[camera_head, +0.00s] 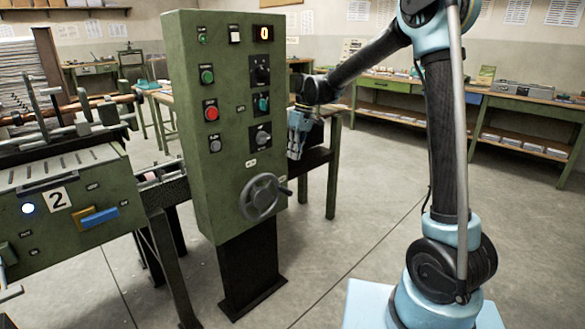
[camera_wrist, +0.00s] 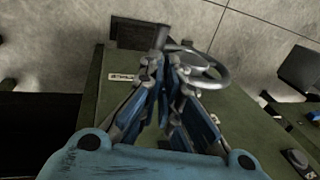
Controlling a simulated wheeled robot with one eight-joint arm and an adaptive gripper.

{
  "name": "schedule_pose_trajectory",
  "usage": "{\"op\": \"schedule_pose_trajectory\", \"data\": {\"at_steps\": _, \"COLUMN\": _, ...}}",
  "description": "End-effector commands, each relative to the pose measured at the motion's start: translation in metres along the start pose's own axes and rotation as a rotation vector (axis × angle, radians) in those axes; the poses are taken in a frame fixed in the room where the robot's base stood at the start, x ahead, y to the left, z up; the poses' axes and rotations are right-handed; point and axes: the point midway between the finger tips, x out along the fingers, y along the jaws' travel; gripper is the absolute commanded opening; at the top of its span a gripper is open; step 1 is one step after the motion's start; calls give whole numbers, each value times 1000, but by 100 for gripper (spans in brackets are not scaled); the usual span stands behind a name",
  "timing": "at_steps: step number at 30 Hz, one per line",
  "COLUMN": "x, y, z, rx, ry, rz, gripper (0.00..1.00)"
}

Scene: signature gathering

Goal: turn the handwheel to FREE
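The grey handwheel (camera_head: 259,198) sits low on the front of the green control cabinet (camera_head: 225,150), with a crank handle (camera_head: 285,191) sticking out at its right. It also shows beyond my fingers in the wrist view (camera_wrist: 222,74). Small plates (camera_head: 251,162) are near the wheel, too small to read; one shows left of my fingers in the wrist view (camera_wrist: 122,77). My gripper (camera_head: 295,156) hangs fingers-down above and to the right of the wheel, apparently apart from it. Its fingertips (camera_wrist: 169,61) come together with nothing seen between them, partly covering the wheel.
Buttons, knobs and a lit display (camera_head: 263,33) reading 0 fill the cabinet front above the wheel. A green machine marked 2 (camera_head: 95,165) stands at the left. A dark table (camera_head: 318,157) is behind my gripper.

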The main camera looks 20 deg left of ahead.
Motion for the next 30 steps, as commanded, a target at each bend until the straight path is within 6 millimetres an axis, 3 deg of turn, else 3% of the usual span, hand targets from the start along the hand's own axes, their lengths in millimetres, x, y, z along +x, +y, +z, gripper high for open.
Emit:
{"op": "schedule_pose_trajectory", "data": {"at_steps": 9, "x": -11, "y": -31, "z": 28, "rx": -25, "ry": 167, "rz": 165, "gripper": 0}}
{"op": "schedule_pose_trajectory", "data": {"at_steps": 19, "x": -16, "y": -41, "z": 40, "rx": -45, "ry": 261, "rz": 243, "gripper": 0}}
{"op": "schedule_pose_trajectory", "data": {"at_steps": 23, "x": -8, "y": -39, "z": 37, "rx": -45, "ry": 262, "rz": 244, "gripper": 0}}
{"op": "schedule_pose_trajectory", "data": {"at_steps": 30, "x": 24, "y": -31, "z": 28, "rx": -45, "ry": 261, "rz": 244, "gripper": 0}}
